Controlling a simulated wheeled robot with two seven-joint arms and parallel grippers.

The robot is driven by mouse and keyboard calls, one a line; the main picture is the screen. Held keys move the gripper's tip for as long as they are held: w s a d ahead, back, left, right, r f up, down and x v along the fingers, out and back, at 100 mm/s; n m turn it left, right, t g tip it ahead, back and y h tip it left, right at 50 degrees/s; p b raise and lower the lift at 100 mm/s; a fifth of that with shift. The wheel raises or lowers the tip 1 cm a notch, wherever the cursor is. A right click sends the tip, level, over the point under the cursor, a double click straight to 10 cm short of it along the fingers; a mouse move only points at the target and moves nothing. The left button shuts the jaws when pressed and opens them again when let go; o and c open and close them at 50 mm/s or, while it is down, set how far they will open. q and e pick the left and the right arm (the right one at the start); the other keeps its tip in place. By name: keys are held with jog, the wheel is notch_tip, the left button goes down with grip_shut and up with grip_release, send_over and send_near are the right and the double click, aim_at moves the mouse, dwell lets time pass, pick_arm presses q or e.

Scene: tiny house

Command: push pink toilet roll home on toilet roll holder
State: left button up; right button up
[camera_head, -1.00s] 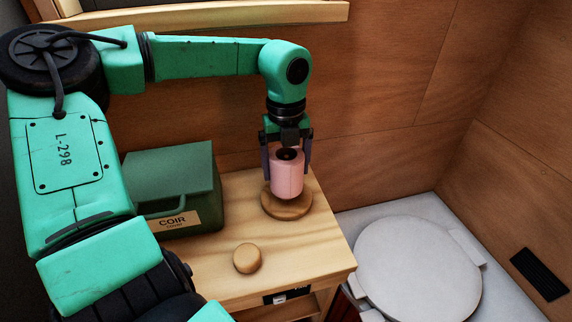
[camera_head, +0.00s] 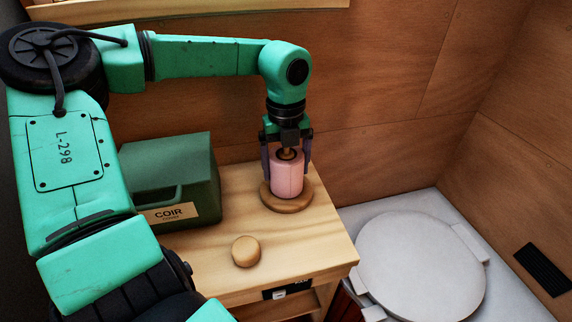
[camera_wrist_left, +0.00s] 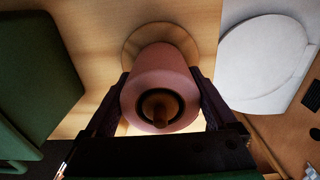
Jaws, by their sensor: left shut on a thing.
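The pink toilet roll (camera_head: 288,178) stands upright around the post (camera_head: 288,154) of the wooden toilet roll holder, whose round base (camera_head: 301,204) sits on the wooden cabinet top. The post's tip shows through the roll's dark core. In the left wrist view the roll (camera_wrist_left: 167,71) encircles the post (camera_wrist_left: 160,109), with the base (camera_wrist_left: 133,44) behind it. My left gripper (camera_head: 287,174) points down and is shut on the roll, one finger on each side. The roll's lower end is close to the base; I cannot tell if they touch. My right gripper is out of view.
A green COIR box (camera_head: 166,180) stands left of the holder. A round wooden cap or knob (camera_head: 246,251) lies on the cabinet top (camera_head: 215,262) in front. The wood wall is behind, and a round white lid (camera_head: 420,262) is at the right.

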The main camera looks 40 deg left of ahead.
pick_arm(q)
jog(key=shift+f, duration=0.15)
jog(key=o, duration=1.1)
notch_tip(320, 180, up, 15)
jog(key=shift+f+p, duration=0.15)
jog(key=shift+p, duration=0.35)
